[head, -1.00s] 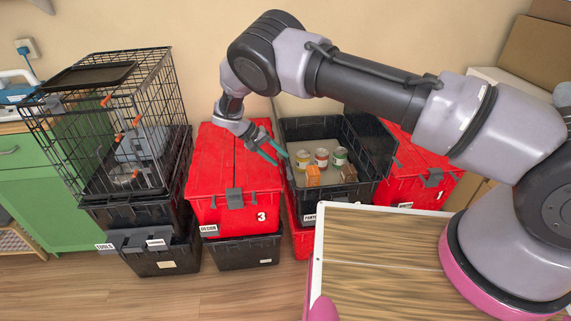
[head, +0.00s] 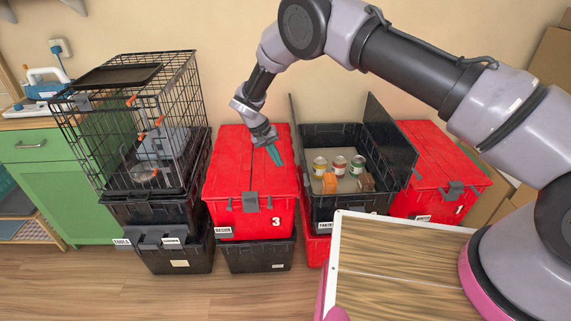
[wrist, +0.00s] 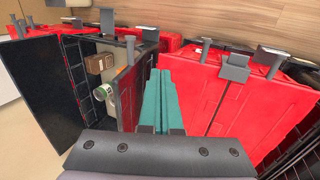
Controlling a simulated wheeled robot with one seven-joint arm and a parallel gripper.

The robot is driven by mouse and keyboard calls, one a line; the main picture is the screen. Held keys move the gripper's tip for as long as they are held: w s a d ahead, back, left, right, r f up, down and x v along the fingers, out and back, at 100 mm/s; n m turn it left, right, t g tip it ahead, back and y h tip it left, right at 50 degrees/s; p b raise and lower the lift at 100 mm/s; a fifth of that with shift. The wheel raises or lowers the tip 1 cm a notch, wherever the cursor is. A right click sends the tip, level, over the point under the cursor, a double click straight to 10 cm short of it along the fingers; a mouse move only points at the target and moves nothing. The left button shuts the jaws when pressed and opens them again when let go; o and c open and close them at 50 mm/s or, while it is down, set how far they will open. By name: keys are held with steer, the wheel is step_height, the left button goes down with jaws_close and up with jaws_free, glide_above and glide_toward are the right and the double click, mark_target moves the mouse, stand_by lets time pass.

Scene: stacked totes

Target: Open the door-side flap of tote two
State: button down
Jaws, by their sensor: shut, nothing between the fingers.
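An open black tote (head: 333,208) with a label on its front stands in the middle on a red tote. No number two is readable on it. Its right flap (head: 392,140) stands up, leaning outward; it fills the left of the wrist view (wrist: 38,95). Its left flap (head: 296,130) shows as a thin upright edge. Cans (head: 339,164) and small boxes lie inside. My gripper (head: 274,154) is shut and empty, above the right part of the red tote marked 3 (head: 245,185), left of the open tote. Its teal fingers (wrist: 160,98) are together in the wrist view.
A wire crate (head: 140,125) sits on black totes at the left, beside a green cabinet (head: 65,200). The red tote marked 1 (head: 440,165) stands at the right with its lid shut. A wooden-topped surface (head: 400,270) is in front. Floor is clear at the front left.

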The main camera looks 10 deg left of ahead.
steer(key=w+d+f, duration=0.2)
steer(key=d+f, duration=0.5)
steer(key=shift+f, duration=0.3)
